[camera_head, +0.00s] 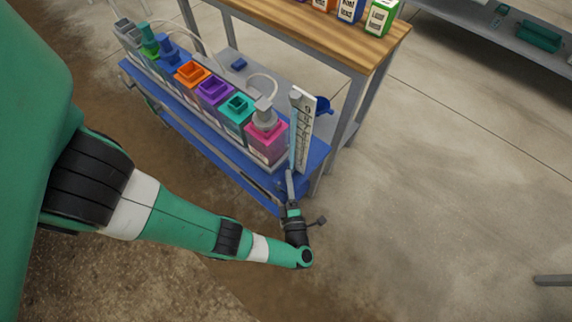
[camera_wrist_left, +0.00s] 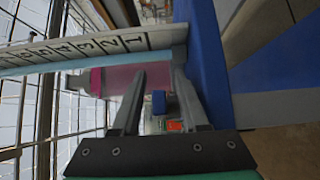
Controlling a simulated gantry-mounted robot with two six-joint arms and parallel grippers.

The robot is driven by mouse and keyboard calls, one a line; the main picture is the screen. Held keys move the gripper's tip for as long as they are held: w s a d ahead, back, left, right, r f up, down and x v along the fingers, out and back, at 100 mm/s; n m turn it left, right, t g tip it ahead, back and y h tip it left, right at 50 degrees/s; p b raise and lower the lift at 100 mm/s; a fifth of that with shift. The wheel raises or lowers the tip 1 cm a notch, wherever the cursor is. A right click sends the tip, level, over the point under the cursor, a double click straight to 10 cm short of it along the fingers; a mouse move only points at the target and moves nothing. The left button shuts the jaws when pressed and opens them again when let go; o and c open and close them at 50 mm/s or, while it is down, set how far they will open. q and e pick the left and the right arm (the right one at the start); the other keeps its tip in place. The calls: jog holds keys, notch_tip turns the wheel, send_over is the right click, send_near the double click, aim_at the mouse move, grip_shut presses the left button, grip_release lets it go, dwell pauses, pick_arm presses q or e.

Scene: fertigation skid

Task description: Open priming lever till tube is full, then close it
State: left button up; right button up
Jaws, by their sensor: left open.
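A white numbered scale (camera_head: 305,130) stands upright at the near right end of the blue skid (camera_head: 318,150), with a pale blue tube (camera_head: 293,135) along its left side. The left wrist view shows the scale (camera_wrist_left: 110,43) lying across the picture, with the tube (camera_wrist_left: 60,64) along its edge. My left gripper (camera_head: 289,178) is at the tube's foot. Its fingers (camera_wrist_left: 158,70) are open, tips close to the scale and tube; contact is unclear. I cannot pick out the priming lever for certain. My right gripper is not in view.
A row of coloured tanks stands on the skid, with a pink one (camera_head: 267,142) nearest the scale. A wooden-topped table (camera_head: 300,30) with several labelled boxes is behind. A blue funnel-like part (camera_head: 323,105) is behind the scale.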

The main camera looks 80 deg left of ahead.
pick_arm(q)
jog(key=shift+d, duration=0.1)
jog(key=shift+s, duration=0.1)
jog(key=shift+c, duration=0.9)
grip_shut()
jog(key=shift+n+g, duration=0.7)
jog(key=shift+g, duration=0.4)
